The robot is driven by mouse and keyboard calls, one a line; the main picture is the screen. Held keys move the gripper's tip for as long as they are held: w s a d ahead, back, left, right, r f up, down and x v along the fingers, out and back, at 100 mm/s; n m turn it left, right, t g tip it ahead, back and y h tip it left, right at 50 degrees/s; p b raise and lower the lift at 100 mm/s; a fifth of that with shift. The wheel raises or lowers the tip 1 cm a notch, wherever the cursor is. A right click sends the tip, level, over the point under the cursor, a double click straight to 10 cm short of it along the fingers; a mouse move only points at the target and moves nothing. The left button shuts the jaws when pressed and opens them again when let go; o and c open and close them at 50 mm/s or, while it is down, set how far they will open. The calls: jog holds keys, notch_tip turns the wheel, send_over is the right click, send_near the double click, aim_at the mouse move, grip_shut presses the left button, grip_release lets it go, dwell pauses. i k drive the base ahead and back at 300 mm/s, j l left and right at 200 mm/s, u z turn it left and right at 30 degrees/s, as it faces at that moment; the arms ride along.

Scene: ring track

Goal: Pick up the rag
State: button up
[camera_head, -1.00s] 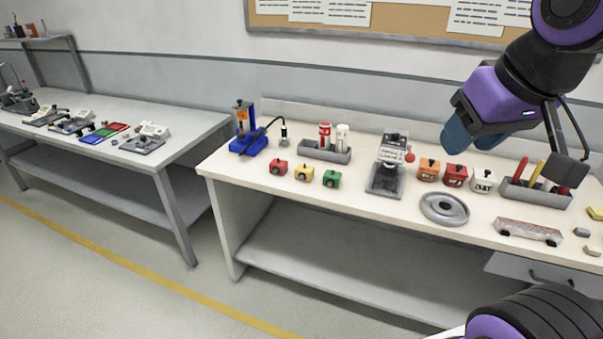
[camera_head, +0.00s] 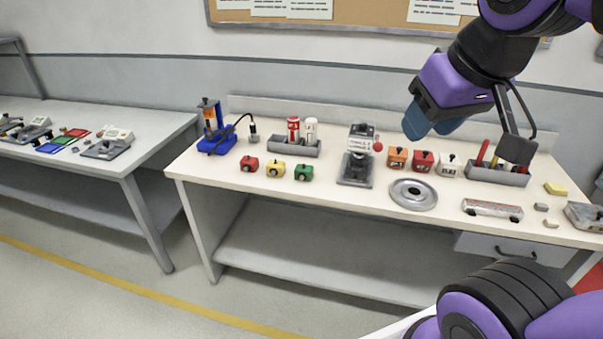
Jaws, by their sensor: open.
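I cannot make out a rag for certain in this view. My gripper (camera_head: 430,121), with blue fingers, hangs open and empty over the back right part of the workbench (camera_head: 330,187). It appears above the small orange box (camera_head: 397,158) and red box (camera_head: 422,161), apart from them. Flat blue, green and red pieces (camera_head: 62,140) lie on the left table, too small to tell what they are.
Floor (camera_head: 90,290) in front is clear.

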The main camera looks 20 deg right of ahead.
aim_at(557, 190)
jog(key=z, duration=2)
jog(key=u, duration=1.7)
jog(key=z, duration=1.7)
jog(key=i+l+u, duration=0.1)
jog(key=i+l, duration=0.1)
